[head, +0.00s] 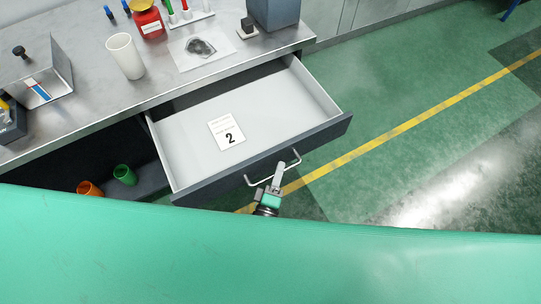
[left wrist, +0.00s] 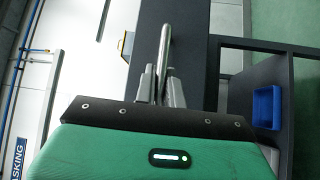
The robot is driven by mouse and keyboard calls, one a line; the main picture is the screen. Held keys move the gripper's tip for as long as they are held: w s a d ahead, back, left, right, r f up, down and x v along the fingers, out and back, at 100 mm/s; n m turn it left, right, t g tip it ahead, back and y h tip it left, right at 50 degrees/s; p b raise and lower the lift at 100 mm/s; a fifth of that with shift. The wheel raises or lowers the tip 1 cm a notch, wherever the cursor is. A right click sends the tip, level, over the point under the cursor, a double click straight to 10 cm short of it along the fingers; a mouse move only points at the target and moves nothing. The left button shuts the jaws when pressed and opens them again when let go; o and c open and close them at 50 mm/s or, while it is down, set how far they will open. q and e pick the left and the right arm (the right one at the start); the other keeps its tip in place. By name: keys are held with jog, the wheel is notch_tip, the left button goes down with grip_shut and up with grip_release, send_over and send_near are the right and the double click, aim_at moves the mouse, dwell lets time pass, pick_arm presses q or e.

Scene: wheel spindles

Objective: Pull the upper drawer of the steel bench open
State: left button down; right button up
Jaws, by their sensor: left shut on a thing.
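The upper drawer (head: 290,94) of the steel bench (head: 160,93) stands pulled out in the head view, with its pale inside showing. A white card marked 2 (head: 226,131) lies in it. The handle (head: 293,160) is a pale bar on the dark drawer front. My left gripper (head: 277,176) is shut on the handle near its middle. In the left wrist view the fingers (left wrist: 160,85) close around the handle bar (left wrist: 165,50) in front of the dark front panel. My right gripper is not in view.
A white cup (head: 125,56), a red jar (head: 147,20) and a tube rack (head: 188,18) stand on the bench top. Orange (head: 89,188) and green (head: 125,175) cups sit in the open space below. Green floor (head: 390,80) lies clear to the right.

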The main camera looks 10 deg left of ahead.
pick_arm(q)
jog(key=shift+s+d, duration=0.45)
jog(key=shift+s, duration=0.25)
jog(key=c, duration=1.5)
grip_release()
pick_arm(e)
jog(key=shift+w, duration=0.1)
